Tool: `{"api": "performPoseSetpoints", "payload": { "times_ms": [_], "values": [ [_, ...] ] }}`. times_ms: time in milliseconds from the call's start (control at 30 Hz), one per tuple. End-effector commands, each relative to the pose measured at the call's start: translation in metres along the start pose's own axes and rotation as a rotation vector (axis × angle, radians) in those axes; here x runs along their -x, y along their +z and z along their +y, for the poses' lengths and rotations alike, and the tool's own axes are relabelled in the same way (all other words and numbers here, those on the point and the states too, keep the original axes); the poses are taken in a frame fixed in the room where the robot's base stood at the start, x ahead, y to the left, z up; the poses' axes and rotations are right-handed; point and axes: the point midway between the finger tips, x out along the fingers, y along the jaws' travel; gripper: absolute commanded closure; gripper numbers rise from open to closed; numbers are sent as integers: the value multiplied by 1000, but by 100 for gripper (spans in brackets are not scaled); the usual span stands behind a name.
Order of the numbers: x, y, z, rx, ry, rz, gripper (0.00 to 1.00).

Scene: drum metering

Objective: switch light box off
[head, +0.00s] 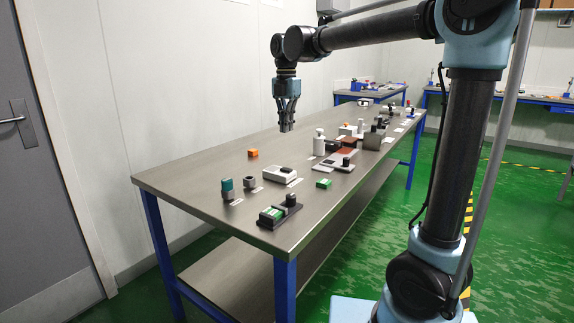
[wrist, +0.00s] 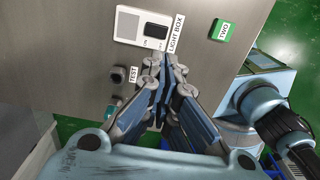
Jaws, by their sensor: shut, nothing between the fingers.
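The light box (head: 279,175) is a white box with a dark rocker switch (head: 283,170), near the middle of the table's near half. In the wrist view the light box (wrist: 127,24) is at the top, with its black rocker (wrist: 157,31) at its right part and a "LIGHT BOX" label beside it. I cannot tell which way the rocker is tipped. My gripper (head: 287,129) hangs above the table, pointing down, shut and empty. In the wrist view its fingertips (wrist: 165,62) show just below the light box's label, apart from the rocker in the head view.
A black unit with green (head: 271,214) sits at the near edge; an orange block (head: 253,153) lies behind.

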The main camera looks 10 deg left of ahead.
Motion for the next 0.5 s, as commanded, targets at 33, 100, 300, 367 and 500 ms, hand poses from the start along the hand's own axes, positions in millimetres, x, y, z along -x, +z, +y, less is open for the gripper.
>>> {"api": "performPoseSetpoints", "payload": {
  "times_ms": [33, 100, 300, 367, 500],
  "values": [
    [0, 0, 0, -1, 0, 0, 100],
    [-2, 0, 0, -1, 0, 0, 100],
    [-21, 0, 0, -2, 0, 0, 100],
    [-31, 0, 0, -2, 0, 0, 100],
    [-55, 0, 0, -2, 0, 0, 100]
  ]
}}
